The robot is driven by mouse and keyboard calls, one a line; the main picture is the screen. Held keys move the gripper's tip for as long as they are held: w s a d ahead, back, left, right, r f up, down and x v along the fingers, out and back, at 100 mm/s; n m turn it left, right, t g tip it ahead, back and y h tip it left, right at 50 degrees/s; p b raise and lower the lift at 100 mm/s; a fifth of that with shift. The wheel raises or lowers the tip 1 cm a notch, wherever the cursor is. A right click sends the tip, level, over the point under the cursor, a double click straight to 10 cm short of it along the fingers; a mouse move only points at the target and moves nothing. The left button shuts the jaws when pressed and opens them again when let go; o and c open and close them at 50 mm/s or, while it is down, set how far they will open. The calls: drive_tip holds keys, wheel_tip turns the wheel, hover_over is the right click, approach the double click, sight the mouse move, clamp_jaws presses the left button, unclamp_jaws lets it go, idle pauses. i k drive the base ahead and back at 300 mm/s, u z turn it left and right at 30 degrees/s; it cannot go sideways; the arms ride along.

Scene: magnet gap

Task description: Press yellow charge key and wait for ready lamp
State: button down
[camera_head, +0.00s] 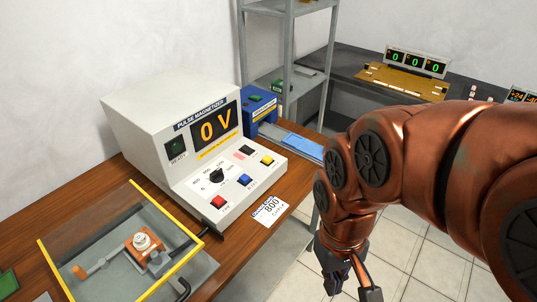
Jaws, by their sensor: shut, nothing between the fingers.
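The pulse magnetizer (170,130) is a white box on the wooden bench, with its display (216,124) reading 0 V in orange. The yellow key (267,160) is at the upper right of its sloped panel. The ready lamp (178,149), left of the display, looks dark green and unlit. A red key (219,202), a blue key (245,181) and a black knob (216,175) share the panel. My gripper (352,286) hangs at the lower right, beyond the bench edge, pointing down and apart from the panel. Its fingers are small and dark in this view.
A yellow-edged clear cover (188,262) stands over a fixture (143,242) at front left. A card marked 800 (270,209) lies by the bench edge. A blue unit (259,106) and grey shelf (289,60) stand behind. Tiled floor (295,277) is open below my gripper.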

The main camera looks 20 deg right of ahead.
sight(267, 159)
drive_tip(key=u, duration=0.55)
drive_tip(key=k, duration=1.25)
drive_tip(key=u, duration=0.95)
drive_tip(key=i, duration=1.5)
drive_tip(key=z, duration=0.85)
